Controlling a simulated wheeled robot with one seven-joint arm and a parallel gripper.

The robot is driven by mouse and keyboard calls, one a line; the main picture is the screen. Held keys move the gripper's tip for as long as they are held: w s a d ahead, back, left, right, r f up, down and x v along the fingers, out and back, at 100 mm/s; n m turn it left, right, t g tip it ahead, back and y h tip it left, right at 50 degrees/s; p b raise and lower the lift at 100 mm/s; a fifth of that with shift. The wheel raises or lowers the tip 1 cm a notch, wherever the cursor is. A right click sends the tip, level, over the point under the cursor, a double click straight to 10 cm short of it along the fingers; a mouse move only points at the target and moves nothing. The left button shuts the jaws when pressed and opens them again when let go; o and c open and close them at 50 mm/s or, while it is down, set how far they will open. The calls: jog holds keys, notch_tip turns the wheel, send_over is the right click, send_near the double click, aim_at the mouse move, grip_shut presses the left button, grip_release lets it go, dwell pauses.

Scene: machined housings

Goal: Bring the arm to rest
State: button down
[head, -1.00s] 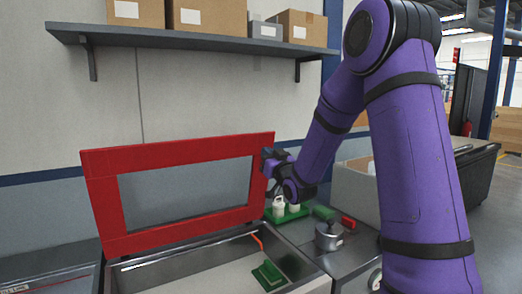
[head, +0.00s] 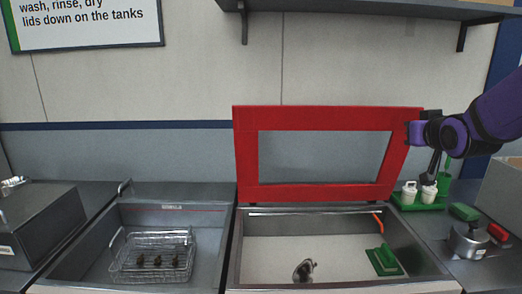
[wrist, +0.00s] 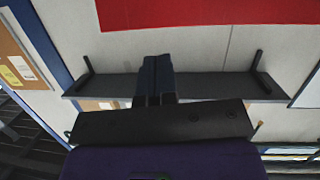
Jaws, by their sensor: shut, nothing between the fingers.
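My gripper (head: 417,132) is at the right of the head view, at the end of my purple arm. It is close by the upper right corner of the raised red lid frame (head: 246,150); I cannot tell whether they touch. In the wrist view my dark fingers (wrist: 157,72) are together with nothing between them. A strip of the red lid (wrist: 180,12) shows beyond them at the top of that view. The lid stands up at the back of the right tank (head: 237,250).
The left tank (head: 80,250) holds a wire basket (head: 125,262) with small dark parts. Right of the right tank stand a green tray (head: 425,207) with white bottles, a metal pot (head: 468,240) and a green block (head: 463,211). A shelf (head: 370,8) hangs above.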

jog(key=s+a+g, duration=0.2)
jog(key=s+g, duration=0.1)
jog(key=s, duration=0.6)
jog(key=s+a+f+g+y, duration=0.1)
jog(key=s+a+g, duration=0.1)
jog(key=s, duration=0.8)
jog(key=s+a+f+g, duration=0.1)
jog(key=s+a+g, duration=0.2)
jog(key=s, duration=0.7)
jog(key=shift+f+g, duration=0.2)
jog(key=shift+g, duration=0.8)
jog(key=shift+d, duration=0.1)
